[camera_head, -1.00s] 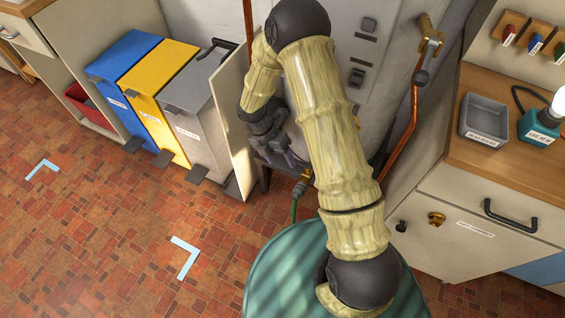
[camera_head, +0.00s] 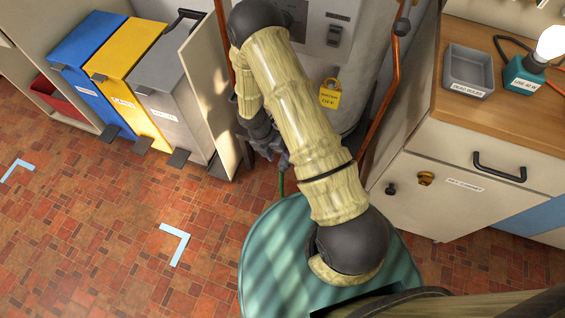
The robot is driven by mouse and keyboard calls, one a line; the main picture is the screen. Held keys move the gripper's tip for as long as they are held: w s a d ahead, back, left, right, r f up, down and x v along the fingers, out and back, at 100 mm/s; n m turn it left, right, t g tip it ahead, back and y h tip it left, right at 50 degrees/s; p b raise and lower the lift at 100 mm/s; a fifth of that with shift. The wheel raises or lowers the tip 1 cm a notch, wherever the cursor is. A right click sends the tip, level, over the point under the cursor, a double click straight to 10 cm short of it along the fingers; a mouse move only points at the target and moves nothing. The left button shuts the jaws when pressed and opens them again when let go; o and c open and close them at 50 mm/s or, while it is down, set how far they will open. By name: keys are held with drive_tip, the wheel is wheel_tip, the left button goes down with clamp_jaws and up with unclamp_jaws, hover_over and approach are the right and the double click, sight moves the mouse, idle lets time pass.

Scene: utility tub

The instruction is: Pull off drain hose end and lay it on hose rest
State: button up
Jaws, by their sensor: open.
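A short piece of green hose (camera_head: 281,184) shows below my gripper, at the foot of the grey-white appliance (camera_head: 335,60). Its upper end and the fitting there are hidden behind my gripper, so I cannot tell whether the jaws touch it. My gripper (camera_head: 280,158) is small, dark and partly hidden by my arm. It is open, right above the visible hose. I cannot make out a hose rest in this view.
Blue (camera_head: 92,75), yellow (camera_head: 128,85) and grey (camera_head: 180,95) bins stand at left beside an upright panel (camera_head: 208,75). A copper pipe (camera_head: 388,90) and cabinet (camera_head: 455,170) are at right. Floor at front left is clear.

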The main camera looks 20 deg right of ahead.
sight(282, 162)
drive_tip(key=shift+b+x, duration=0.35)
drive_tip(key=shift+x, duration=1.5)
drive_tip(key=c, duration=1.1)
drive_tip(key=shift+a, duration=0.1)
drive_tip(key=shift+s+a, duration=0.7)
drive_tip(key=shift+s, duration=0.35)
drive_tip(key=shift+s+a, duration=0.75)
drive_tip(key=shift+s, duration=0.3)
